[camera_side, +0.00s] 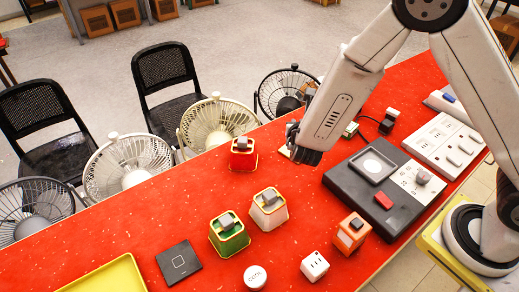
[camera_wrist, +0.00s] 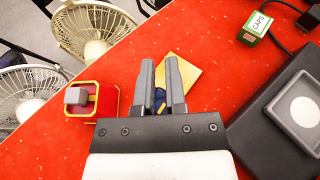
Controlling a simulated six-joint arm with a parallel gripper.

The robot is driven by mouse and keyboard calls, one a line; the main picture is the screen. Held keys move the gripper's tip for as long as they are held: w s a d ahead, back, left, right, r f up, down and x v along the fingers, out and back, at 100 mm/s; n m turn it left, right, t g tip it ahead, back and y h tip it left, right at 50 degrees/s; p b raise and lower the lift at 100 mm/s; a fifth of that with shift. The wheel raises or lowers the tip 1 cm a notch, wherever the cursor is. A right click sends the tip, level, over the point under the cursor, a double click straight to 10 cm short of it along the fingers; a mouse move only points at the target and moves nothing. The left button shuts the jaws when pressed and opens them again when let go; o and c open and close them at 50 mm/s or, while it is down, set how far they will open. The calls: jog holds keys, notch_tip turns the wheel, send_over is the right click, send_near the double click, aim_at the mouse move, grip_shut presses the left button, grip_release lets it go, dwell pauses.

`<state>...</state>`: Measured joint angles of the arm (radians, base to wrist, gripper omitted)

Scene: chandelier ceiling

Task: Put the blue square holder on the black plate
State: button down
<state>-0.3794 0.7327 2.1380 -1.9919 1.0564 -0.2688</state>
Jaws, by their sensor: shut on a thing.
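The black plate (camera_side: 179,263) is a flat dark square with a pale square outline, lying on the red table at the lower left in the side view. My gripper (camera_side: 296,143) is near the table's far edge, beyond the plate and to its right. In the wrist view my gripper's fingers (camera_wrist: 161,75) are closed around a small dark-blue part (camera_wrist: 160,101), which I take to be the blue square holder. A yellow square edge shows beyond the fingers. Most of the holder is hidden by my gripper, and I cannot tell whether it touches the table.
A red holder (camera_side: 243,154) stands left of my gripper. Green (camera_side: 229,236), white (camera_side: 268,210) and orange (camera_side: 350,232) holders stand nearer the front. A white round tin (camera_side: 255,278) is right of the plate. A yellow tray (camera_side: 110,277) is left. A black device (camera_side: 385,190) is right.

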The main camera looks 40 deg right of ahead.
jog(key=s+a+n+t+y, duration=0.1)
jog(key=s+a+n+y, duration=0.3)
jog(key=a, duration=0.6)
jog(key=s+a+r+n+y, duration=0.1)
jog(key=s+a+n+y, duration=0.3)
jog(key=a, duration=0.6)
jog(key=s+a+n+t+y, duration=0.1)
jog(key=s+a+n+y, duration=0.15)
jog(key=s+a, duration=0.55)
send_over(178, 262)
jog(key=w+d, duration=0.4)
jog(key=shift+y, duration=0.45)
jog(key=f, duration=0.8)
jog(key=shift+a, duration=0.2)
jog(key=shift+w+a+f, duration=0.4)
jog(key=shift+w+f, duration=0.1)
jog(key=shift+f, duration=0.15)
jog(key=shift+w+a+f, duration=0.15)
jog(key=shift+w+f, duration=0.05)
jog(key=shift+f, duration=1.65)
jog(key=shift+f, duration=0.1)
